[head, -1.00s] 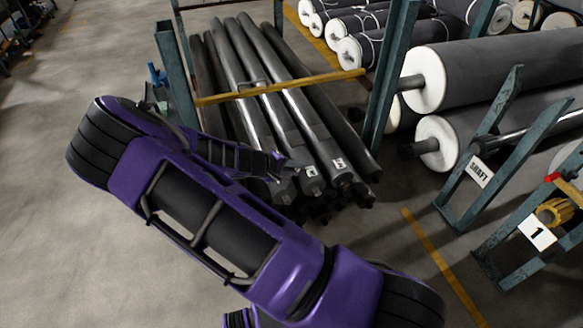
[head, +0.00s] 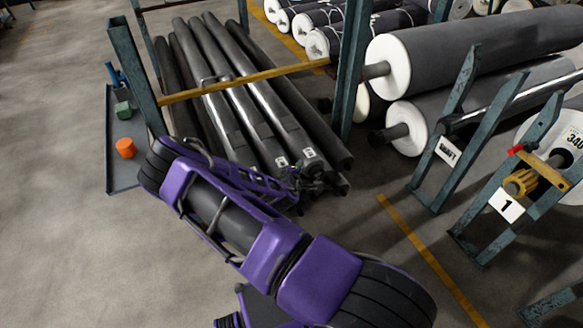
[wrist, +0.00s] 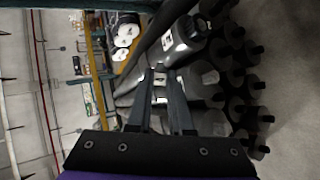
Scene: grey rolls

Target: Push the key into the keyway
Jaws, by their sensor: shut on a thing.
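My gripper (head: 318,176) is at the near ends of the dark metal shafts (head: 262,98), which lie side by side on the rack. In the wrist view my gripper (wrist: 161,76) has its two fingers close together, shut on a small piece that I take to be the key (wrist: 160,74). The key is too small and dark to make out well. A shaft end (wrist: 186,35) with white labels lies just beyond the fingertips. I cannot make out the keyway, nor tell whether the key touches a shaft. In the head view the gripper partly covers the shaft ends.
A yellow bar (head: 250,80) crosses the shafts between teal posts (head: 352,70). A grey tray (head: 122,170) at left holds an orange cylinder (head: 125,148) and a green block (head: 123,110). Floor (head: 60,240) at front left is clear.

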